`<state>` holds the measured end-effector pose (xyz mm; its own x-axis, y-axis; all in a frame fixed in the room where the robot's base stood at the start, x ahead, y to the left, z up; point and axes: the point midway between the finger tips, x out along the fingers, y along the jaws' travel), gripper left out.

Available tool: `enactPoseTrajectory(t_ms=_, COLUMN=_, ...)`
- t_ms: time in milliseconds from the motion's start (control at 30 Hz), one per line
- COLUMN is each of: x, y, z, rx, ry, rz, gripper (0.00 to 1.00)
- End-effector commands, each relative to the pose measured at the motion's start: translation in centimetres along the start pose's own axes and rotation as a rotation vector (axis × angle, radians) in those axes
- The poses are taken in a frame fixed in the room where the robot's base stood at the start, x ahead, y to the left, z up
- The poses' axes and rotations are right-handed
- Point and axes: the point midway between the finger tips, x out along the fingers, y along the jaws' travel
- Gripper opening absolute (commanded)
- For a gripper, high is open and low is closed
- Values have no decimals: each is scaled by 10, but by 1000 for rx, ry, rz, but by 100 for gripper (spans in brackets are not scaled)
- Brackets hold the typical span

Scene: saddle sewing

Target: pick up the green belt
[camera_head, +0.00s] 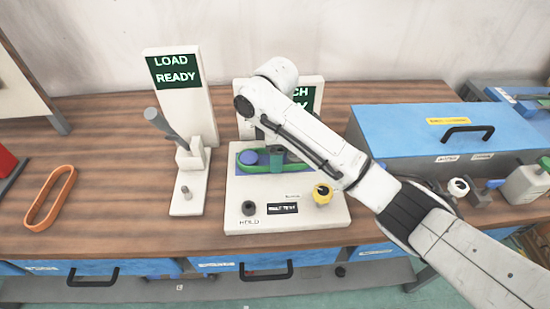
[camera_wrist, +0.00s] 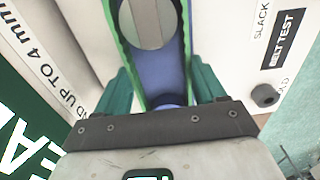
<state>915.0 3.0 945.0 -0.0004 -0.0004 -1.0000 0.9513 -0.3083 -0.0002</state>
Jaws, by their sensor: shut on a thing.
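The green belt (camera_head: 240,168) is a loop lying around a blue pulley (camera_head: 249,157) in the recess at the back of the white belt-test fixture (camera_head: 240,193). My gripper (camera_head: 277,158) is over the recess, right of that pulley, with its green fingers pointing down. In the wrist view, the belt (camera_wrist: 188,32) runs between my fingers (camera_wrist: 162,90), one on each side. They are shut on it. The belt still sits at the fixture, and my arm hides its right part.
A load stand (camera_head: 186,105) with a grey lever (camera_head: 165,127) is just left of the fixture. An orange belt (camera_head: 50,198) lies at the left. A blue toolbox (camera_head: 450,140) stands right, behind my arm.

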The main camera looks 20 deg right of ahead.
Motion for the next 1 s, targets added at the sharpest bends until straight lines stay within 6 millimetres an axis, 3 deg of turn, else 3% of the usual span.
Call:
enactPoseTrajectory(t_ms=100, x=0, y=0, z=0, rx=0, ry=0, rz=1, gripper=33)
enactPoseTrajectory(t_ms=467, x=-8, y=1, z=0, rx=0, ry=2, rz=2, gripper=33)
enactPoseTrajectory(t_ms=733, x=-44, y=-4, z=3, rx=2, ry=0, rz=4, gripper=32)
enactPoseTrajectory(t_ms=867, x=-60, y=-16, z=8, rx=0, ry=0, rz=2, gripper=32)
enactPoseTrajectory(t_ms=1000, x=-90, y=-37, z=18, rx=0, ry=0, rz=8, gripper=33)
